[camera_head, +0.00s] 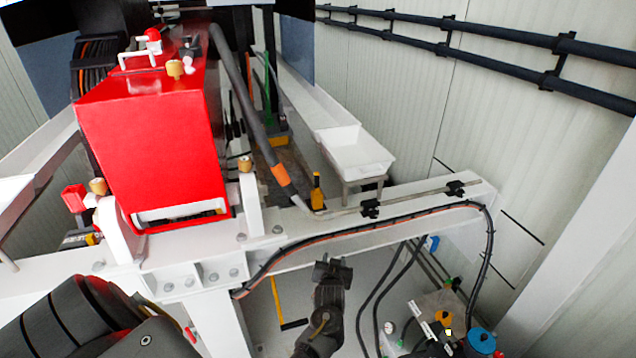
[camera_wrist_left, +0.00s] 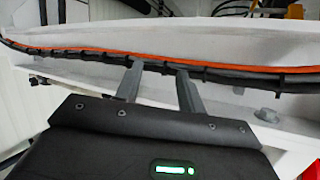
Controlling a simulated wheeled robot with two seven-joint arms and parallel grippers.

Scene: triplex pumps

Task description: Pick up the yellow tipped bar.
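No bar is clearly identifiable as the yellow tipped one. In the head view, a small upright yellow and black piece (camera_head: 317,190) stands behind the white beam, and a thin yellow bar with a dark lower end (camera_head: 278,300) shows below the beam. My left gripper (camera_head: 332,268) is in front of and below the beam, apart from both. In the left wrist view, its two grey fingers (camera_wrist_left: 160,75) are spread with nothing seen between them. A small yellow part (camera_wrist_left: 295,11) shows at the top right there. My right gripper is not in view.
The white beam (camera_head: 400,205) carries a black and orange cable (camera_head: 340,228), close to the left fingers in the wrist view. A red pump housing (camera_head: 155,135) stands left. A dark hose with an orange band (camera_head: 280,175) and a white tray (camera_head: 357,150) lie behind the beam.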

